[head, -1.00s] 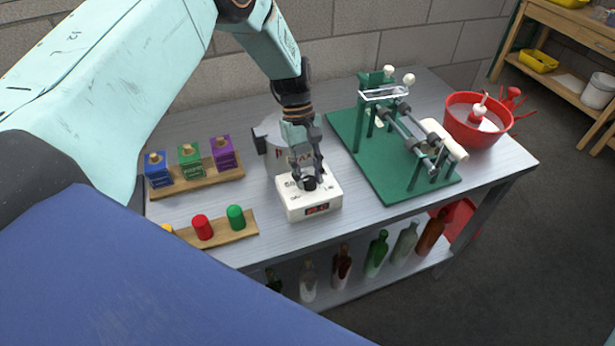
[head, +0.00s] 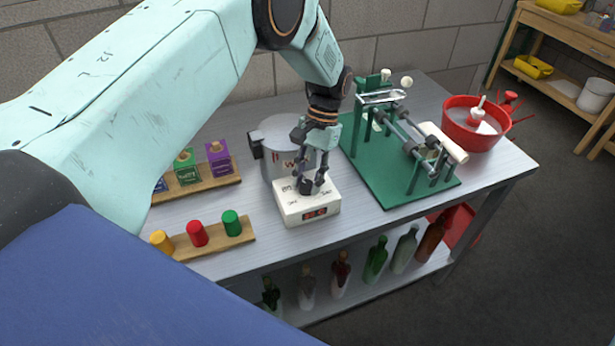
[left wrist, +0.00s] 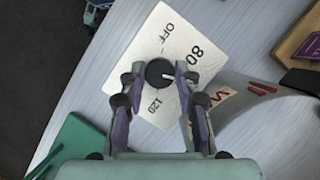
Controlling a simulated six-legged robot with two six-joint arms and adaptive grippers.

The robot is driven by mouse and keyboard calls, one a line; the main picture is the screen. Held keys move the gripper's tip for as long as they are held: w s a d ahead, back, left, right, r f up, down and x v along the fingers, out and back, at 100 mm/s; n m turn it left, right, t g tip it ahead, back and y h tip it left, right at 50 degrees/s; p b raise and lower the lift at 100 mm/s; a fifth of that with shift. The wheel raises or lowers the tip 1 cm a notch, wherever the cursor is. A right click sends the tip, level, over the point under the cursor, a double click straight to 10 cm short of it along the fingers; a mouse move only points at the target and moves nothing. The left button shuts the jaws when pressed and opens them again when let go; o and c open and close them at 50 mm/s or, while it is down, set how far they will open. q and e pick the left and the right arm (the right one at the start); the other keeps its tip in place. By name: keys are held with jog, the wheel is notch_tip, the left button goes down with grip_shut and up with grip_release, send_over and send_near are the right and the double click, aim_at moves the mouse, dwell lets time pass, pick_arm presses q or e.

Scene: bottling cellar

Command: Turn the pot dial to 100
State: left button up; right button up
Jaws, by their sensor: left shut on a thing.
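The pot base is a white box (head: 308,206) with a red display on its front, whose digits are too small to read. Its black dial (head: 306,187) is on top, with a grey pot behind it (head: 283,146). My left gripper (head: 313,184) comes down from above with its fingers around the dial, shut on it. In the left wrist view the dial (left wrist: 159,73) sits between the fingertips. Its white mark points right and slightly down. OFF, 80 and 120 are readable on the box; a finger hides the space between 80 and 120. My right gripper is not in view.
A green rig (head: 400,150) stands right of the box, with a red bowl (head: 475,123) beyond it. Wooden strips with small boxes (head: 187,167) and coloured corks (head: 197,233) lie left. Several bottles stand on the shelf below.

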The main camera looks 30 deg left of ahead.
pick_arm(q)
jog(key=shift+s+d+m+y+p, duration=0.1)
jog(key=shift+m+y+p, duration=0.5)
jog(key=shift+m, duration=1.6)
jog(key=o, duration=1.1)
jog(key=shift+t, duration=0.3)
jog(key=shift+o, duration=0.2)
jog(key=v, duration=1.2)
jog(key=shift+d, duration=0.25)
jog(key=shift+f, duration=0.1)
